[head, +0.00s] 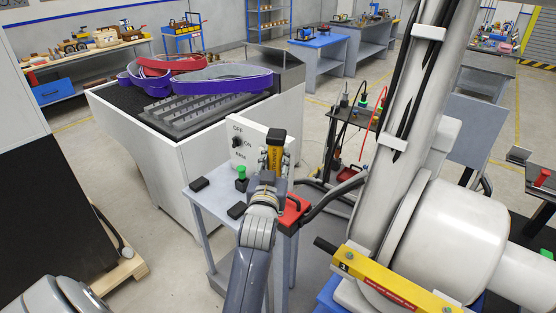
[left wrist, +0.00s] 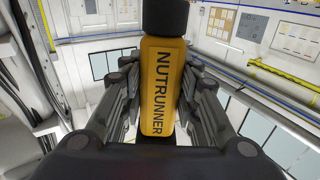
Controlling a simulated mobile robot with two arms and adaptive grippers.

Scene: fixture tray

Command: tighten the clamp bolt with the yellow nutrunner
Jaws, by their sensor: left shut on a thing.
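The yellow nutrunner (head: 275,158), with a black top end, stands roughly upright in my left gripper (head: 268,176) above a small grey table. In the left wrist view, the nutrunner (left wrist: 161,85) shows its black NUTRUNNER lettering. The fingers of my left gripper (left wrist: 160,110) press on it from both sides. I cannot make out the clamp bolt in either view. My right gripper is not in view.
The small grey table (head: 208,205) carries black blocks, a green-topped piece (head: 241,172) and a red block (head: 293,212). A white switch panel (head: 243,143) stands behind the nutrunner. A large white arm-like machine (head: 450,235) with a yellow bar (head: 390,282) fills the right.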

